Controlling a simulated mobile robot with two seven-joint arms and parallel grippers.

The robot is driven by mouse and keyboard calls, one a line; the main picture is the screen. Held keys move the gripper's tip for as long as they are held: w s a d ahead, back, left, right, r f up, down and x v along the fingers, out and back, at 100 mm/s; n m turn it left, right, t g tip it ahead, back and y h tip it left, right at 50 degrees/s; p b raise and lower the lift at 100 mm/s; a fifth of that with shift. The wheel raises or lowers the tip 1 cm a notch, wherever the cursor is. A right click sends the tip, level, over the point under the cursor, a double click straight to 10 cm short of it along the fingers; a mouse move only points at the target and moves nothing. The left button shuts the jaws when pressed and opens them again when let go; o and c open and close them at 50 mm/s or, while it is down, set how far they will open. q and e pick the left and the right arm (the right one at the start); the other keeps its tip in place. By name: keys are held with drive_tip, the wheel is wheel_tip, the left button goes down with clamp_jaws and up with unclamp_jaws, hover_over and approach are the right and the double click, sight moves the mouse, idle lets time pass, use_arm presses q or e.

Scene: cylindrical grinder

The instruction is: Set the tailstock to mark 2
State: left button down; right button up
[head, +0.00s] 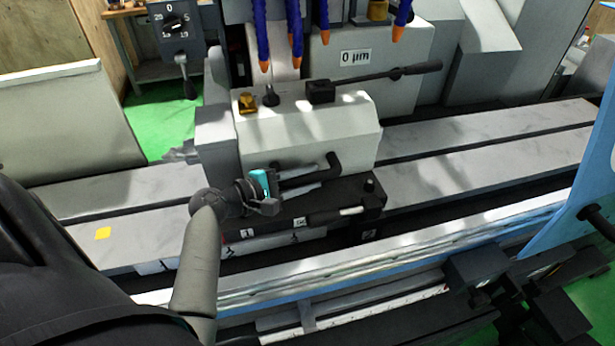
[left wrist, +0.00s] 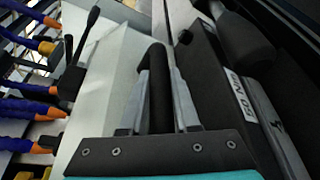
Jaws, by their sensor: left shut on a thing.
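The tailstock (head: 300,135) is a white block on a dark base, standing on the grey table of the grinder. My left gripper (head: 322,174) is at its front face, with its fingers shut around a black bent handle (head: 333,160). The left wrist view shows this handle (left wrist: 160,85) upright between the two grey fingers. Part of the base front is hidden behind my left arm. My right gripper is not in view.
A black lever (head: 385,74) lies across the tailstock top. Blue hoses with orange tips (head: 262,40) hang above it. A light blue panel (head: 575,215) and black blocks (head: 500,280) are at the right. The grey table (head: 480,150) is bare right of the tailstock.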

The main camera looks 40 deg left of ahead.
use_arm(q)
drive_tip(key=shift+w+d+p, duration=0.1)
drive_tip(key=shift+d+p, duration=0.1)
drive_tip(key=shift+p, duration=0.1)
drive_tip(key=shift+w+d, duration=0.1)
drive_tip(key=c, duration=0.7)
unclamp_jaws()
drive_tip(key=shift+o, duration=0.2)
drive_tip(key=b+v, duration=0.1)
drive_tip(key=v, duration=1.4)
